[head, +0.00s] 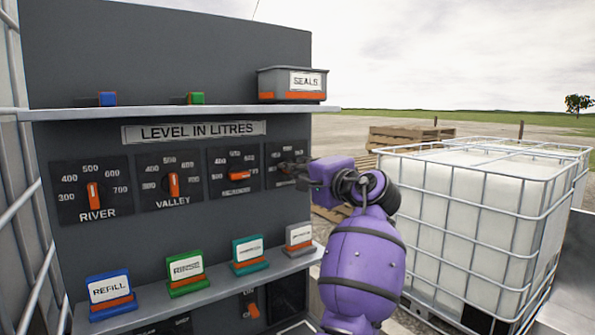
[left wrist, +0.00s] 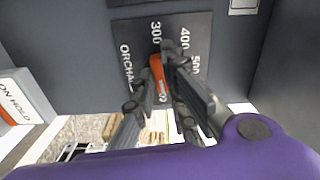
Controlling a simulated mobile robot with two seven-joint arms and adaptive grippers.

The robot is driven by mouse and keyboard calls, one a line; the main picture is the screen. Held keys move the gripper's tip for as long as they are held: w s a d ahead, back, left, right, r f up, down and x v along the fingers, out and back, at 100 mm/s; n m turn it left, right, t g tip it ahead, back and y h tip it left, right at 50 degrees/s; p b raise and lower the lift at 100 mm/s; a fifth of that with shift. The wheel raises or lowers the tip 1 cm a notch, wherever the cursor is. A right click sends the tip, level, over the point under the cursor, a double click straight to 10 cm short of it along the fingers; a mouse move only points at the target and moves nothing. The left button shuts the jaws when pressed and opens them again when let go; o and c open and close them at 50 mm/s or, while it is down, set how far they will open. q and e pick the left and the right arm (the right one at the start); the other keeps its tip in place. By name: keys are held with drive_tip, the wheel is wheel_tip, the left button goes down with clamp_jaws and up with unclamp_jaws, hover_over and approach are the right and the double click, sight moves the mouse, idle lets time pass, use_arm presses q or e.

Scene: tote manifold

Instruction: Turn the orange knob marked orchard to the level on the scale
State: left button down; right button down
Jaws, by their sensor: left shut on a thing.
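My left gripper (left wrist: 159,76) is shut on the knob, one finger on each side. In the head view my left gripper (head: 306,172) covers most of this rightmost dial (head: 276,157). My right gripper is not in view.
To its left are the river (head: 93,195), valley (head: 173,184) and a third dial's knob (head: 240,174). A shelf (head: 180,111) above holds a seals bin (head: 292,84). Coloured card stands, such as the refill card (head: 110,292), line the lower ledge. A caged white tank (head: 470,215) stands at right.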

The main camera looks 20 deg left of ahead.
use_arm(q)
drive_tip(key=shift+n+b, duration=0.5)
drive_tip(key=shift+n, duration=3.1)
drive_tip(key=c, duration=1.8)
unclamp_jaws()
drive_tip(key=v, duration=1.2)
drive_tip(key=shift+s, duration=0.1)
